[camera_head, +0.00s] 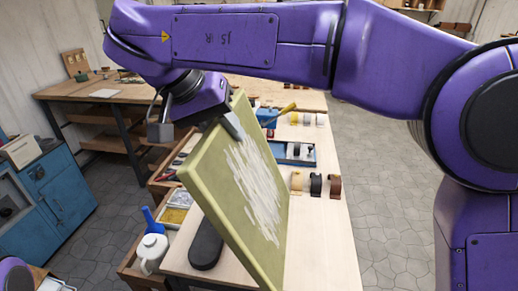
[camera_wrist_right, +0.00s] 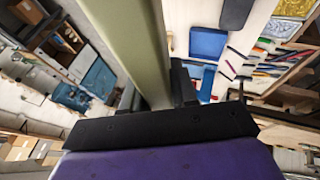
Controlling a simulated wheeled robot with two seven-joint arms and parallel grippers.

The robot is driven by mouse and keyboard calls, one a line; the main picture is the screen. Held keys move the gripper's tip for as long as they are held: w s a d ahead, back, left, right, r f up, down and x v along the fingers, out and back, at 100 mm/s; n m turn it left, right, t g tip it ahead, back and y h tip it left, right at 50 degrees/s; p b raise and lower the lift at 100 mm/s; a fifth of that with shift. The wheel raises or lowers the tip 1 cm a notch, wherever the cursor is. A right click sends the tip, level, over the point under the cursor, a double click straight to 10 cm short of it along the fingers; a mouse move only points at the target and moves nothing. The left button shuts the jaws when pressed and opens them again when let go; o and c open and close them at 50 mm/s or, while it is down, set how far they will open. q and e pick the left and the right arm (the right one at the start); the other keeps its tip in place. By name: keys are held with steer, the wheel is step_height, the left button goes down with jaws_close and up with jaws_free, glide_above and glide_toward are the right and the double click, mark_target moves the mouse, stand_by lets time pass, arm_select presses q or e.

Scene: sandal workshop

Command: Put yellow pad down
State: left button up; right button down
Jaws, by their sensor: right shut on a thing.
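The yellow pad (camera_head: 206,172) is a thick olive-yellow slab with white streaks across its face. It stands steeply tilted over the pale worktable (camera_head: 340,262). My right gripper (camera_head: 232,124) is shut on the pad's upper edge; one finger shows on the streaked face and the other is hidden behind. In the right wrist view the pad (camera_wrist_right: 125,40) runs up from between the fingers (camera_wrist_right: 155,92). Its lower end is cut off in the head view, so I cannot tell whether it touches the table. My left gripper is not in view.
A dark sole (camera_head: 206,246) lies beside the pad. A blue tray (camera_head: 308,160) and several strap rolls (camera_head: 316,185) lie beyond it. The table's front right looks bare.

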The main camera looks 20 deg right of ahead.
steer(key=d+f, duration=0.1)
steer(key=d, duration=0.2)
steer(key=w+d+f, duration=0.1)
steer(key=d, duration=0.2)
steer(key=d+f, duration=0.1)
steer(key=d, duration=0.1)
steer(key=shift+w+d+f, duration=0.25)
steer(key=shift+w+d, duration=0.15)
steer(key=p+x, duration=0.1)
steer(key=x, duration=0.8)
steer(key=shift+f+p, duration=0.3)
steer(key=shift+p, duration=0.1)
steer(key=shift+f, duration=0.4)
steer(key=c, duration=0.9)
jaws_free()
steer(key=shift+s+a+f, duration=0.1)
steer(key=shift+s+f, duration=0.05)
steer(key=shift+o, duration=0.2)
